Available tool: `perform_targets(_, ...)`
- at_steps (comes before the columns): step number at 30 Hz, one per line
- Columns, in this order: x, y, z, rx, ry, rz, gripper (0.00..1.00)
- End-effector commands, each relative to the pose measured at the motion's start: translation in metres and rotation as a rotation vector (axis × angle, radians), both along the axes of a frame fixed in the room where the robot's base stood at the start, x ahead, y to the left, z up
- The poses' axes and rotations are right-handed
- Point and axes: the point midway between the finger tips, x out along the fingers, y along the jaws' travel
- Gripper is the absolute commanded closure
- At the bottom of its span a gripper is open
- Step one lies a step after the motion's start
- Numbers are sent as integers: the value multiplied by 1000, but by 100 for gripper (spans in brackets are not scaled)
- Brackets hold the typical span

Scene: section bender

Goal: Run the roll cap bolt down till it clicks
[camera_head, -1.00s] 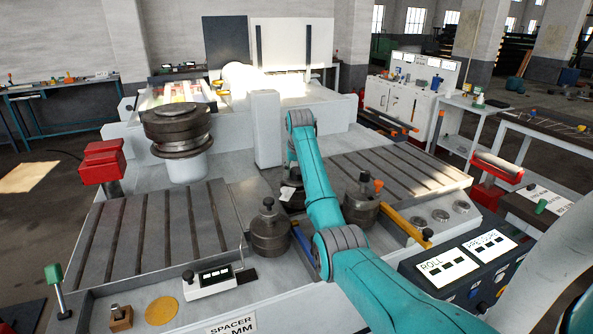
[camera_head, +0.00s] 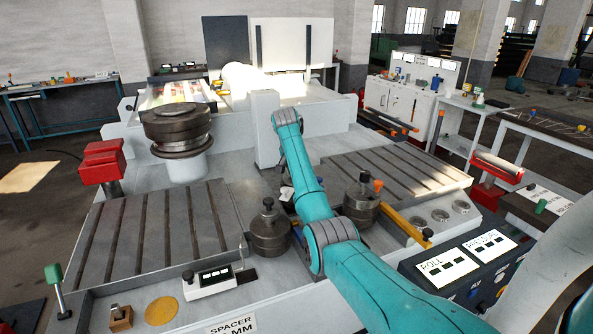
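A dark steel roll (camera_head: 268,238) with a knobbed bolt (camera_head: 267,204) on top stands in front of the machine bed's centre, left of my arm. A second similar roll (camera_head: 360,208), also with a bolt on top (camera_head: 364,179), stands right of my arm. A dark part with a white patch (camera_head: 286,193) shows beside my forearm, mostly hidden; I cannot tell what it is. My teal arm reaches over the bed between the two rolls, its wrist near the white block. My gripper is hidden, so its state does not show. I cannot tell which bolt is the roll cap bolt.
Slotted plates lie left (camera_head: 150,240) and right (camera_head: 395,175). A white block (camera_head: 263,130) stands behind my arm. A stacked roll (camera_head: 177,125) stands at the back left. A yellow bar (camera_head: 405,226) lies right. A panel marked ROLL (camera_head: 447,268) is at the right front.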

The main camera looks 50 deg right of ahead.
Motion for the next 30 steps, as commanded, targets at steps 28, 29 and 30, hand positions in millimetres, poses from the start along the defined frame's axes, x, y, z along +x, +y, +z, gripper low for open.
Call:
perform_targets(28,-1,7,18,-2,-1,0,27)
perform_targets(29,-1,9,23,-2,-2,1,27)
perform_targets(30,-2,12,29,-2,-2,1,27)
